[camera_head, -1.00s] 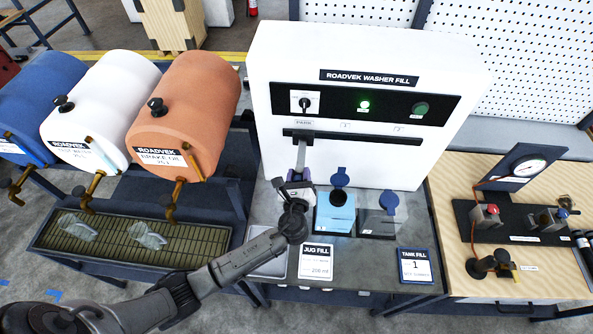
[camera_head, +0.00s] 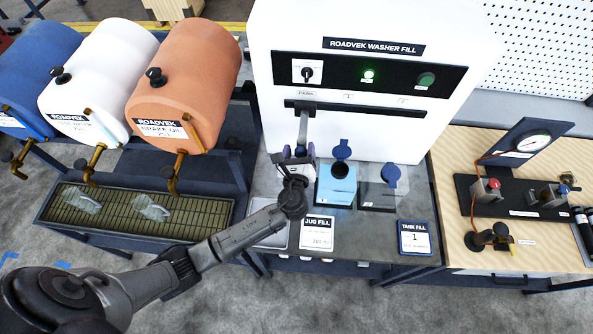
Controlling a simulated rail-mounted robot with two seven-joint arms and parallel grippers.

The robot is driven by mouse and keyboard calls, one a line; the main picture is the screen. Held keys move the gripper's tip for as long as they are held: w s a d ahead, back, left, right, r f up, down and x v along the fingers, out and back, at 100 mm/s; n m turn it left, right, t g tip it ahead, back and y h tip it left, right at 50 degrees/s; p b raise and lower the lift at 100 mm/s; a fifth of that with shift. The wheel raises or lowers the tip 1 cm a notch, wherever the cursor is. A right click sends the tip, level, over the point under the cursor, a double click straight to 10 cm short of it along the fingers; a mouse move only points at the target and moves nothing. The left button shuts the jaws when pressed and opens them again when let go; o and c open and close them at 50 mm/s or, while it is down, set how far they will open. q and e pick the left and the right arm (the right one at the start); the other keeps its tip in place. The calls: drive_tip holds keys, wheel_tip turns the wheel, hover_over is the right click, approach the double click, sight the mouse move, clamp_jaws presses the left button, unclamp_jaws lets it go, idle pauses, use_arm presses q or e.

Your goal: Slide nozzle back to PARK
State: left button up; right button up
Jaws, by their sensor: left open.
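The white washer fill machine (camera_head: 365,135) stands at the centre. A dark slot runs across its front, with the PARK label (camera_head: 306,93) above the slot's left end. The grey nozzle (camera_head: 303,127) hangs from the slot below PARK, left of the two numbered labels. My left gripper (camera_head: 299,153) is open at the nozzle's lower end, with a finger on each side of it. Whether the fingers touch it I cannot tell. My wrist hides what is below the nozzle. My right gripper is out of view.
A light-blue jug (camera_head: 337,187) and a clear container (camera_head: 377,190), both with blue caps, stand just right of my gripper. Drums (camera_head: 185,80) with brass taps are at the left. A wooden bench (camera_head: 455,215) with a gauge is at the right.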

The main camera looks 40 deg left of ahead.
use_arm(q)
drive_tip(key=b+v, duration=0.2)
drive_tip(key=v, duration=1)
drive_tip(key=shift+s, duration=0.15)
